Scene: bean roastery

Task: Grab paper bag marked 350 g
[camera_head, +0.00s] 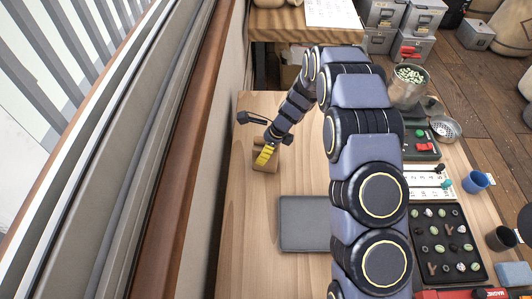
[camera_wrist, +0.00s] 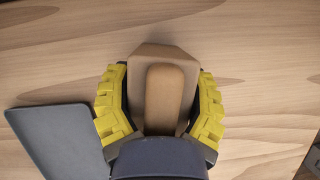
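A brown paper bag (camera_wrist: 148,60) stands on the wooden table, between the two yellow-padded fingers of my gripper (camera_wrist: 160,105) in the wrist view. The fingers are on its left and right sides, close to it; whether both press on it I cannot tell. A lighter brown rounded strip shows along the bag's middle. In the head view the bag (camera_head: 262,166) is at the table's left side, partly hidden by my gripper (camera_head: 266,154). No weight mark is readable on it.
A flat grey pad (camera_head: 303,224) lies near the bag, also in the wrist view (camera_wrist: 62,138). A black tray of small pieces (camera_head: 442,243), a blue cup (camera_head: 475,182) and a jar of pale beans (camera_head: 408,88) are at right. A wall ledge borders the table's left.

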